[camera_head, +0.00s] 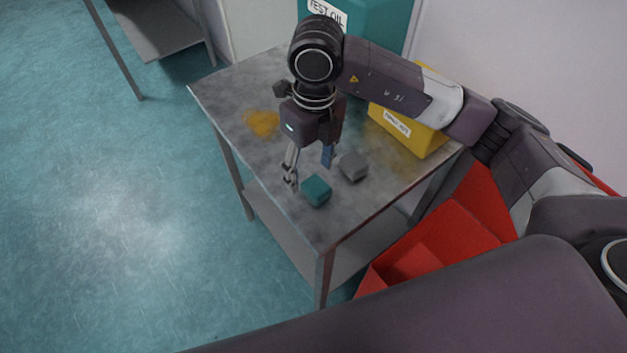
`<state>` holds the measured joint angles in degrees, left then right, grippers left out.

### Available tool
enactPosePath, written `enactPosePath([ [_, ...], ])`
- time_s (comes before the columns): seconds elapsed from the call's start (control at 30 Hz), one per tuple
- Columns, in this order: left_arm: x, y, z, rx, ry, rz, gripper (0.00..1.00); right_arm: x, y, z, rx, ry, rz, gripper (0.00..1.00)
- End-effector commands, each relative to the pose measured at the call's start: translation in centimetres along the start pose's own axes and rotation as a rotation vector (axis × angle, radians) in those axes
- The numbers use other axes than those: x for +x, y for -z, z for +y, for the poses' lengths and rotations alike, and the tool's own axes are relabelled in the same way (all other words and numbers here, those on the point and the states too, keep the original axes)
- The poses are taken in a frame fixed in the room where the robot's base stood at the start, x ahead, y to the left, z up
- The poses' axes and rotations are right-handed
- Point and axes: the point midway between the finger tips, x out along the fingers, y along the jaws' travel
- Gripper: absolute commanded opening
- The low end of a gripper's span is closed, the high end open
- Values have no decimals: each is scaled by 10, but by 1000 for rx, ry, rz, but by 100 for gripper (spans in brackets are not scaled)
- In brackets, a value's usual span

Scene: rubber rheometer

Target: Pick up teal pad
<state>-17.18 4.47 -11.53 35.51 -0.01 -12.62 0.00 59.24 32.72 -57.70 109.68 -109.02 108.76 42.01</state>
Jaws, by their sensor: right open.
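The teal pad (316,190) is a small block lying on the grey metal table (228,92), close to its front edge. My right gripper (309,170) points down over the table with its fingers apart, just behind the teal pad in the picture. It is open and empty. Whether a finger touches the pad cannot be told. My left gripper is not in view.
A grey block (353,166) lies right of the teal pad. A yellow labelled box (425,138) and a teal test oil container (378,28) stand further back. An orange-yellow patch (262,123) is on the tabletop. A red bin (450,235) stands at the right.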

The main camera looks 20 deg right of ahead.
Motion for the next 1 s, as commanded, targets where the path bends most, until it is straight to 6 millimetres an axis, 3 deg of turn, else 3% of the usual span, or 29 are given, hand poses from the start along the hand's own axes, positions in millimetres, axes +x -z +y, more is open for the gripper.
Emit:
enactPosePath([
  [0.17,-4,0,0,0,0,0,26,6,2,-15,19,51,14,56],
  [0.7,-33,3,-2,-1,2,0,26,71,2,-19,16,45,14,56],
  [1.0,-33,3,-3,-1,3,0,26,75,1,-19,14,45,10,53],
])
